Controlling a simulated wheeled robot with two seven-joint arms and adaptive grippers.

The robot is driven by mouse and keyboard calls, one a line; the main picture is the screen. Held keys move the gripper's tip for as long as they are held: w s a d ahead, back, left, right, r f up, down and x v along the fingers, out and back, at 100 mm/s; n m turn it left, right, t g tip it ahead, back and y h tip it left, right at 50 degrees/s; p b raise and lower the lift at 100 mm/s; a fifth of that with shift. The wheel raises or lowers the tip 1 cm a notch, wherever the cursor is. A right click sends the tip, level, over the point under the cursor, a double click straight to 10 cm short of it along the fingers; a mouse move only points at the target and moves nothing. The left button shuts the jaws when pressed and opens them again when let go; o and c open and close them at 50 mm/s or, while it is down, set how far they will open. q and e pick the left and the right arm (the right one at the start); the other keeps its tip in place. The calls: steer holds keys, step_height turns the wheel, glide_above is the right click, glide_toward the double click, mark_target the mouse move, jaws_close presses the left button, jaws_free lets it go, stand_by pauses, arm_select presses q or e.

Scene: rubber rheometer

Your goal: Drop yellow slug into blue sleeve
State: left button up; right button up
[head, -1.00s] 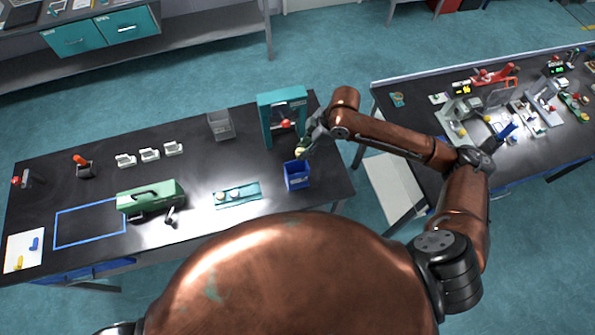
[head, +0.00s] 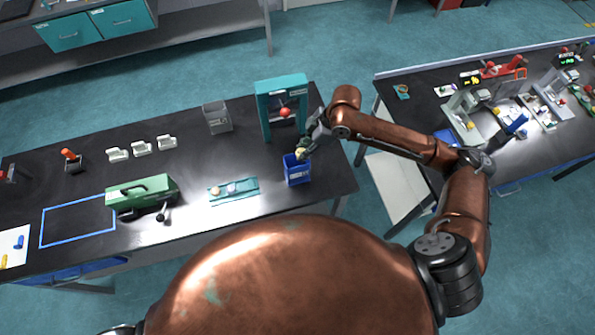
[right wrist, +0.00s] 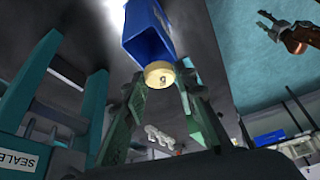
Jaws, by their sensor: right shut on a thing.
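A blue open-topped box (head: 297,172), the only blue container near my right gripper, stands at the front right of the black bench. It also shows in the right wrist view (right wrist: 146,35). My right gripper (head: 304,149) is shut on a round pale-yellow slug (right wrist: 159,75), held between its two fingertips. In the head view the slug (head: 300,154) is at the box's upper rim. In the right wrist view it overlaps the box's edge; I cannot tell whether they touch.
A teal press frame (head: 282,90) with a red knob stands behind the box. A teal tray (head: 240,190) with pale discs lies to its left. A grey bin (head: 217,119), white holders (head: 142,148) and a green machine (head: 142,195) stand farther left.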

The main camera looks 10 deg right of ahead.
steer(key=o, duration=0.9)
steer(key=v, duration=1.2)
